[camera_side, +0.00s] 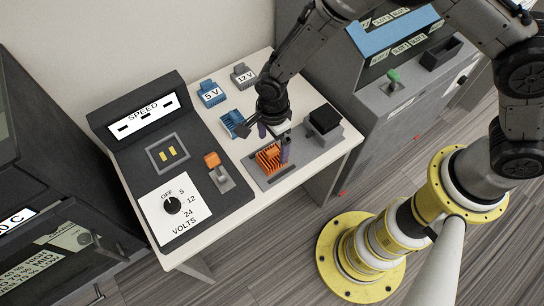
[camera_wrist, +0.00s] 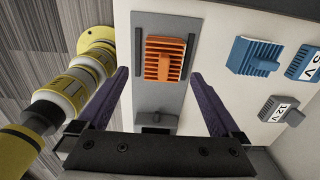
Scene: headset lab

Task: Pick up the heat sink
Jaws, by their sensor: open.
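The heat sink is not labelled; two finned blocks are in view. An orange finned block (camera_side: 268,157) sits on a grey plate (camera_side: 292,164) on the white table in the side view. It also shows in the wrist view (camera_wrist: 165,59), between two dark posts on the plate. A blue finned block (camera_side: 231,121) lies behind it on the table and shows at right in the wrist view (camera_wrist: 254,56). My gripper (camera_wrist: 158,84) is open and empty, its purple fingers spread to either side of the orange block's line. In the side view my gripper (camera_side: 273,143) is over the plate, partly covering it.
Blocks labelled 5 V (camera_side: 210,93) and 12 V (camera_side: 243,75) stand at the table's back. A black block on a grey base (camera_side: 323,121) is at the plate's right.

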